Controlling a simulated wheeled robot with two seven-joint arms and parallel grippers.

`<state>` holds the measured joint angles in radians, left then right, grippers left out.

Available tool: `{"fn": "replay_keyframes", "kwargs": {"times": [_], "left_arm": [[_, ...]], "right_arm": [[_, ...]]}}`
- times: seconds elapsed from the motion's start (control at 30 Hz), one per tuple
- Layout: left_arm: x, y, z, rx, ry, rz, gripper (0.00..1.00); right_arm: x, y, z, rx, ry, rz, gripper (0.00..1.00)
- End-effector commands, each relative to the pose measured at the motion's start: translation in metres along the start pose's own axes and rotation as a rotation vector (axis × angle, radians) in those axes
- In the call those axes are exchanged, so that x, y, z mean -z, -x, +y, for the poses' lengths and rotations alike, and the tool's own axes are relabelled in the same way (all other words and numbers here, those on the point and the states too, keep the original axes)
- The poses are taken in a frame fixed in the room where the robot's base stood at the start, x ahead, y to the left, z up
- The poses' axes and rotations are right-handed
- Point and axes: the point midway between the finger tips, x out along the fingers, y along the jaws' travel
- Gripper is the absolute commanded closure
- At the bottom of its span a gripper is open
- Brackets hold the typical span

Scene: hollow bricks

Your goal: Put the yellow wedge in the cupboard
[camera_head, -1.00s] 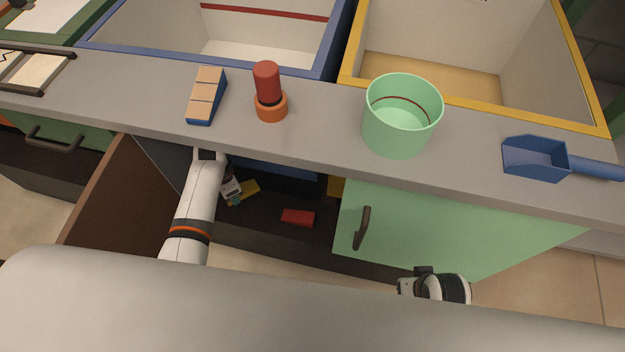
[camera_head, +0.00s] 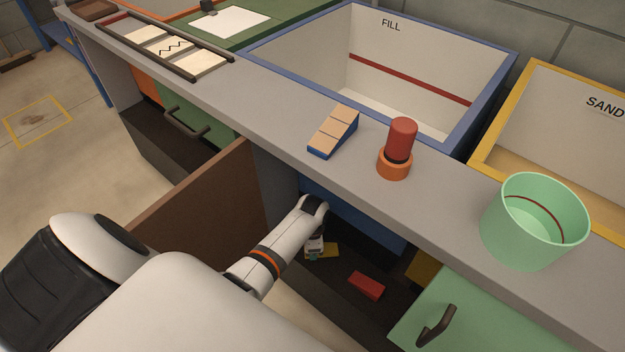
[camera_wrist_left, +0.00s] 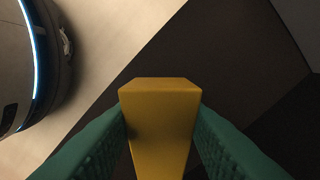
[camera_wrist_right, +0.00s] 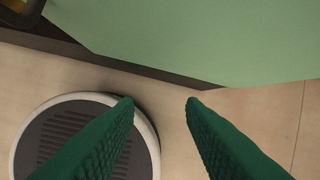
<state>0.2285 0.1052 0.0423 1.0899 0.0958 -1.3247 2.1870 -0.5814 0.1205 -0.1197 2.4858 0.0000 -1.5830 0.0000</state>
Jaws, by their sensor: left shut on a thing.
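The yellow wedge (camera_head: 328,250) is partly hidden by my left gripper (camera_head: 314,252) in the head view. In the left wrist view the wedge (camera_wrist_left: 160,125) sits between the green fingers of the left gripper (camera_wrist_left: 163,135), which are shut on it. The left arm reaches into the open cupboard (camera_head: 335,283) under the counter, over its dark floor. I cannot tell whether the wedge touches that floor. My right gripper (camera_wrist_right: 160,105) is open and empty in front of a green door (camera_wrist_right: 200,40); it is outside the head view.
A red block (camera_head: 366,285) lies on the cupboard floor, right of the wedge. A brown door (camera_head: 205,200) stands open at left; a green door (camera_head: 460,310) is at right. On the counter stand a blue-and-tan wedge (camera_head: 333,131), a red cylinder (camera_head: 402,138) in an orange ring and a green bucket (camera_head: 530,225).

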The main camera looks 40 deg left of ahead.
Motion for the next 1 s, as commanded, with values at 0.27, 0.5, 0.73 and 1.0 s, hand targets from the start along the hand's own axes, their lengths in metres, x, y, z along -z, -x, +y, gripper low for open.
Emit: {"fn": "replay_keyframes", "kwargs": {"times": [0.27,0.5,0.73,1.0], "left_arm": [[0.0,-0.016,0.0,0.0,0.001,0.001,0.93],[-0.001,-0.019,0.0,-0.001,0.001,-0.001,0.57],[-0.001,-0.019,0.0,-0.001,0.001,-0.001,0.42],[0.0,-0.008,0.0,0.001,0.001,0.002,0.42]], "right_arm": [[0.003,-0.01,0.0,0.0,0.0,0.002,0.64],[0.002,-0.011,0.001,0.0,0.0,-0.005,0.64],[0.002,-0.011,0.001,0.0,0.001,-0.005,0.64],[0.002,-0.005,0.0,0.0,0.001,0.003,0.64]]}}
